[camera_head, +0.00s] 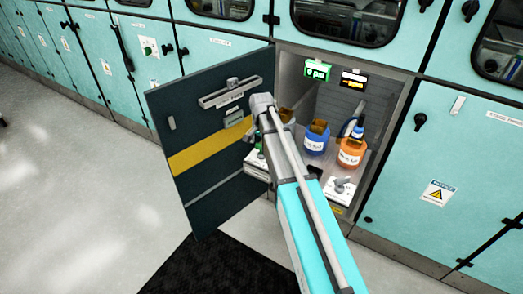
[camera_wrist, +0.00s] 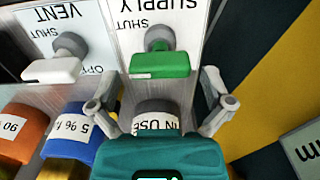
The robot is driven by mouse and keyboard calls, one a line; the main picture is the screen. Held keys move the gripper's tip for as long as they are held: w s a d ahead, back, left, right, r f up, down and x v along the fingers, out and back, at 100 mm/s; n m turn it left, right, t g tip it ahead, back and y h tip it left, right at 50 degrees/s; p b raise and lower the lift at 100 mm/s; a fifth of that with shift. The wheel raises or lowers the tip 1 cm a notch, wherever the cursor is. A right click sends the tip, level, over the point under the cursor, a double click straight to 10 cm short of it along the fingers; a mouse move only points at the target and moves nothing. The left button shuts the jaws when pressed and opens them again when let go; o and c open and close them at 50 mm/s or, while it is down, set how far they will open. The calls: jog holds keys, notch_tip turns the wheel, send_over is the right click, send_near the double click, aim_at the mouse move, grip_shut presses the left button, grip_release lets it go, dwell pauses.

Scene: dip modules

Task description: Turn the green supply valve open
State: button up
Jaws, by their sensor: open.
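The green supply valve handle (camera_wrist: 160,64) lies crosswise below its grey knob on a white plate (camera_wrist: 190,20) marked SUPPLY and SHUT, upside down in the wrist view. My gripper (camera_wrist: 159,75) is open, with one finger on each side of the handle and visible gaps to both. I cannot tell from this view how far the fingertips are above the plate. In the head view my gripper end reaches into the open cabinet. The supply valve there is mostly hidden by my arm, with its white box (camera_head: 256,166) showing at the left.
A white vent valve (camera_wrist: 52,70) sits left of the supply valve. Blue (camera_head: 316,142) and orange (camera_head: 350,152) bottles stand in the cabinet. A bottle labelled IN USE (camera_wrist: 157,123) is partly hidden below the handle. The dark open door (camera_head: 205,135) stands at the left.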

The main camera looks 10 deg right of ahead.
jog(key=shift+f+b, duration=0.35)
jog(key=shift+f, duration=0.25)
jog(key=c, duration=1)
jog(key=shift+o, duration=0.2)
